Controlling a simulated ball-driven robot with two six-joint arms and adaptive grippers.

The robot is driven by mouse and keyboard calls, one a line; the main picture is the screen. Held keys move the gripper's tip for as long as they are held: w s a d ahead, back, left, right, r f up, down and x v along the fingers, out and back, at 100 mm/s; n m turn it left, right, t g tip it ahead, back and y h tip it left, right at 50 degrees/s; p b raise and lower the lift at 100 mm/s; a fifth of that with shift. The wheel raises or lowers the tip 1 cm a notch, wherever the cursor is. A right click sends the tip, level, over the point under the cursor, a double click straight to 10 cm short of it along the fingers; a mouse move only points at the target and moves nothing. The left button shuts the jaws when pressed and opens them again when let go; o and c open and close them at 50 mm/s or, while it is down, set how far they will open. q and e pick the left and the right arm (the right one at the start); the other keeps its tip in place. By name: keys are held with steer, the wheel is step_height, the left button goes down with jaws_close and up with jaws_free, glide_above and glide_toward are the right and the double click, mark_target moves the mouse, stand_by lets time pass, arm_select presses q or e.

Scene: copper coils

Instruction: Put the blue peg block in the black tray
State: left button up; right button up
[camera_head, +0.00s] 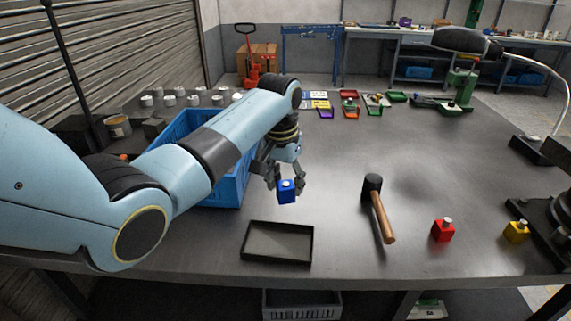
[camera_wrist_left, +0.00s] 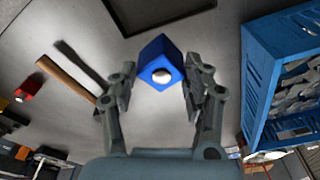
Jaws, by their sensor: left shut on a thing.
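The blue peg block (camera_head: 287,192), a small cube with a pale round peg on top, is between the fingers of my left gripper (camera_head: 285,178). In the left wrist view the blue peg block (camera_wrist_left: 159,62) sits between the two fingertips (camera_wrist_left: 155,88), and the gripper is shut on it. The black tray (camera_head: 277,243) is a shallow, empty rectangular tray near the table's front edge, in front of the block in the head view. Part of the black tray's rim shows at the top of the left wrist view (camera_wrist_left: 170,22).
A blue crate (camera_head: 228,186) stands left of my left gripper, partly behind my arm. A mallet (camera_head: 379,207) lies right of the tray. A red peg block (camera_head: 443,230) and a yellow peg block (camera_head: 516,232) stand farther right. Table between tray and mallet is clear.

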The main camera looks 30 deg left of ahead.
step_height(320, 180, up, 6)
steer(key=p, duration=0.4)
arm_select(q)
steer(key=s+f+m+b, duration=0.1)
steer(key=f+b, duration=0.1)
steer(key=f, duration=0.1)
steer(key=s+f+m+b, duration=0.2)
steer(key=f+b, duration=0.1)
steer(key=s+d+f+m+b, duration=0.1)
steer(key=f+b, duration=0.2)
steer(key=shift+s+h, duration=0.3)
arm_select(e)
step_height(320, 180, down, 8)
arm_select(q)
steer(key=shift+s+f, duration=0.2)
steer(key=shift+f, duration=0.25)
arm_select(e)
steer(key=shift+d+r, duration=0.15)
arm_select(q)
steer(key=o, duration=1.5)
steer(key=shift+r, duration=0.1)
arm_select(e)
steer(key=shift+r, duration=0.1)
